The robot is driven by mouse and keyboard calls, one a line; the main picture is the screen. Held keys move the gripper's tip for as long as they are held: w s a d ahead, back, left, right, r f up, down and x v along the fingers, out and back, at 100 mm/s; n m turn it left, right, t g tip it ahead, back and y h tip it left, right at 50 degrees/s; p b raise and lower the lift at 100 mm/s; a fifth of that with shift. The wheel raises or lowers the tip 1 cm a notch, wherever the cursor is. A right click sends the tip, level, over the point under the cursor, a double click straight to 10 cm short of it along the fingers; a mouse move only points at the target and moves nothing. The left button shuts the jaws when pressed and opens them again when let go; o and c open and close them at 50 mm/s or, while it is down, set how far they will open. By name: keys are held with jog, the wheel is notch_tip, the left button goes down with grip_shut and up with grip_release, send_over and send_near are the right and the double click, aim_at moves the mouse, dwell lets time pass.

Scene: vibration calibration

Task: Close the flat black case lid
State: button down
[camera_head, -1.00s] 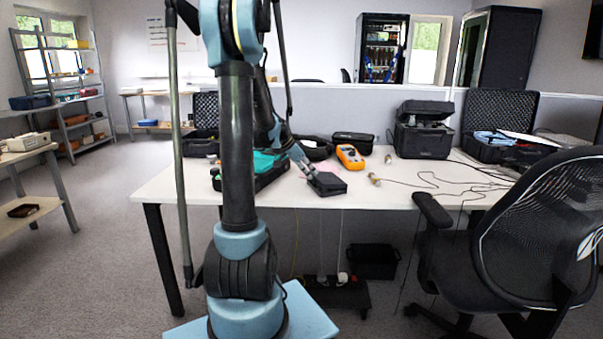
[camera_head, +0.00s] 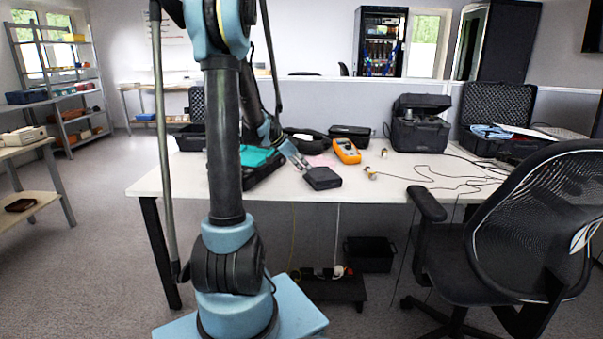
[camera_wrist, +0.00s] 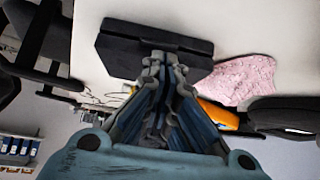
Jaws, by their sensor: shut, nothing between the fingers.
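The flat black case (camera_head: 322,179) lies on the white table near its front edge. Its top looks flat and its lid looks down, though the seam is too small to judge from the head view. In the wrist view the dark case (camera_wrist: 118,48) lies just beyond my fingertips, with a ridge along one side. My gripper (camera_head: 304,167) reaches down to the left back edge of the case. Its fingers (camera_wrist: 163,62) are together and empty, at or very near the case edge; I cannot tell whether they touch it.
A pink cloth (camera_wrist: 242,80) and an orange multimeter (camera_head: 347,151) lie behind the case. An open case with teal contents (camera_head: 262,160) is to the left. A larger black case (camera_head: 420,125), loose cables (camera_head: 450,178) and an office chair (camera_head: 520,230) are to the right.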

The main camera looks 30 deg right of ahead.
jog(key=s+d+r+v, duration=0.1)
jog(key=v, duration=1.1)
jog(key=x, duration=1.1)
jog(key=shift+w+a+f, duration=0.1)
jog(key=shift+w+f, duration=0.15)
jog(key=shift+f, duration=1.1)
jog(key=shift+a+f, duration=0.25)
jog(key=shift+f, duration=0.65)
